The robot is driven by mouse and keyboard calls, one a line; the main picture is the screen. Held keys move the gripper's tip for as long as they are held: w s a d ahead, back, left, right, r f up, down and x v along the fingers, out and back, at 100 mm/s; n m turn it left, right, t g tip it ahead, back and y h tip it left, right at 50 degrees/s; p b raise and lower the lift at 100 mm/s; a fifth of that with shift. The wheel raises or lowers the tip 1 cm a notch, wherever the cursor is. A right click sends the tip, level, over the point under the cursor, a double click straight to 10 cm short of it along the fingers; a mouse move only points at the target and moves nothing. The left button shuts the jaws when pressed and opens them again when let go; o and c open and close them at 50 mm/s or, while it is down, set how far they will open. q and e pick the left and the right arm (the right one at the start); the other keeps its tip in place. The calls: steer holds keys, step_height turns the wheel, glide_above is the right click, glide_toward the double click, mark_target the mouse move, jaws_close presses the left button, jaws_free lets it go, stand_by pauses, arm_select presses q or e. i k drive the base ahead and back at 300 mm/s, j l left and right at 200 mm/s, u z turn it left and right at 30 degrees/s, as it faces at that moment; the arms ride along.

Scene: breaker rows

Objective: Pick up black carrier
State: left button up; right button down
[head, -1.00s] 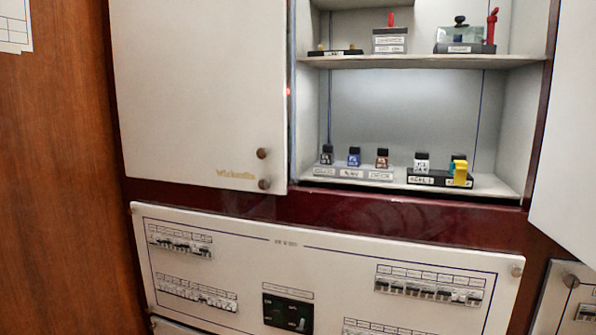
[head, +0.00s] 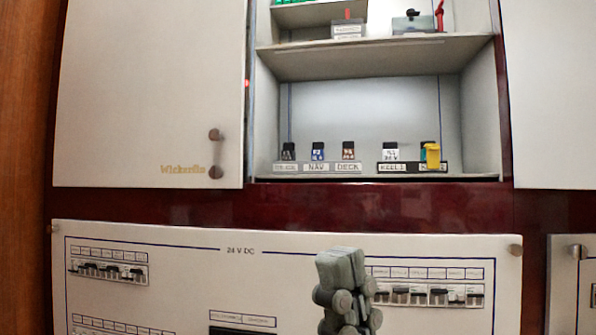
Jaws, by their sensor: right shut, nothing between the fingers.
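The black carrier (head: 288,151) is a small black block with a label on its front. It stands at the left end of a row on the lower cabinet shelf, behind a name plate whose text is blurred. A blue carrier (head: 318,151) and a brown one (head: 348,150) stand to its right. My right gripper (head: 341,256) is shut and empty, in front of the white breaker panel, below and to the right of the black carrier and well apart from it. My left gripper is not in view.
A white carrier (head: 390,151) and a yellow piece (head: 433,156) stand further right on the same shelf. An upper shelf (head: 376,57) hangs above. A closed cabinet door (head: 150,90) bounds the opening on the left. The breaker panel (head: 190,285) lies below.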

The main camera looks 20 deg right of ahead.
mark_target(288, 154)
steer(key=i+l, duration=0.1)
steer(key=l, duration=0.5)
steer(key=i+l, duration=0.1)
steer(key=l, duration=0.5)
steer(key=i+j, duration=0.1)
steer(key=j, duration=0.55)
